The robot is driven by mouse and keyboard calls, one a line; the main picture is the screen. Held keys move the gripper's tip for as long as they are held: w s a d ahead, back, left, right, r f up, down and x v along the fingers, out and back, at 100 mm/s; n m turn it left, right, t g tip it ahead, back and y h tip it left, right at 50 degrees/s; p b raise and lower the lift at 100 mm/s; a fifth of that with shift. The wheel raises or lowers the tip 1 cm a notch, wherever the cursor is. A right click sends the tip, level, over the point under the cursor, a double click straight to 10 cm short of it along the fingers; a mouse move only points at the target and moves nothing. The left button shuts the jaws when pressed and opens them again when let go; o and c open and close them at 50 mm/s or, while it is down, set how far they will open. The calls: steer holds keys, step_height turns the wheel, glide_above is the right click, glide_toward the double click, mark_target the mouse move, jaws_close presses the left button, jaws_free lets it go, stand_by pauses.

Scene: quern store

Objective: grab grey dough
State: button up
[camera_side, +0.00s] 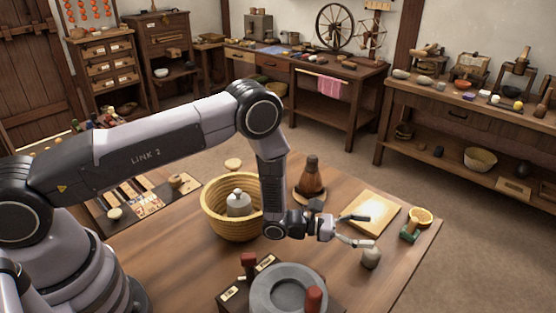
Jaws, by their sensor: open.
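A small grey lump (371,259), which looks like the grey dough, sits on the wooden table near its front right part. My gripper (363,230) reaches out to the right over the table with its two fingers spread apart and nothing between them. The lump is just below the nearer fingertip in the picture. I cannot tell whether they touch.
A round quern stone (262,291) with red-topped handles stands at the front.

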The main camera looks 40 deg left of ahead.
mark_target(373, 251)
step_height(373, 251, down, 6)
steer(key=shift+f, duration=0.15)
steer(key=shift+x, duration=1.1)
steer(key=shift+w+d+f, duration=0.15)
steer(key=shift+w+d, duration=0.05)
steer(key=shift+d, duration=0.15)
steer(key=c, duration=1.2)
steer(key=shift+c, duration=0.2)
